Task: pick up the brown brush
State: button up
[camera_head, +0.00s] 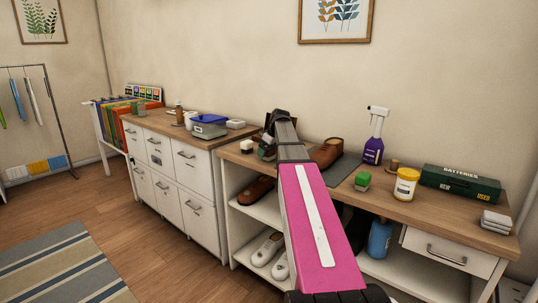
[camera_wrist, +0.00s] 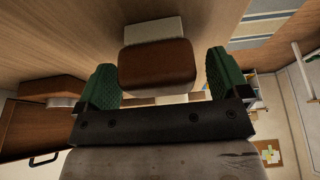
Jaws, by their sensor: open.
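A brown block with a pale part along one side, which looks like the brown brush (camera_wrist: 157,66), shows in the wrist view between the two green fingers of my gripper (camera_wrist: 160,78). There are gaps on both sides, and neither finger visibly touches it. My gripper is open. In the head view my gripper (camera_head: 265,150) is low over the left end of the wooden bench top (camera_head: 400,207), partly hidden by my arm. A small white and dark block (camera_head: 247,146) lies just left of it; I cannot tell if it is the brush.
A brown shoe (camera_head: 327,153) stands on a dark mat (camera_head: 343,168) right of my arm. White cabinets (camera_head: 175,180) adjoin at left.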

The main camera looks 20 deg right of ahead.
jog(key=shift+w+f, duration=0.1)
jog(key=shift+f, duration=0.25)
jog(key=c, duration=1)
jog(key=shift+r, duration=0.15)
notch_tip(320, 180, up, 4)
jog(key=shift+f, duration=0.1)
jog(key=s+a+r, duration=0.2)
jog(key=a, duration=0.1)
jog(key=s+a+r, duration=0.2)
jog(key=a, duration=0.1)
jog(key=s+a+r, duration=0.2)
jog(key=a+r, duration=0.1)
jog(key=shift+s+a, duration=0.35)
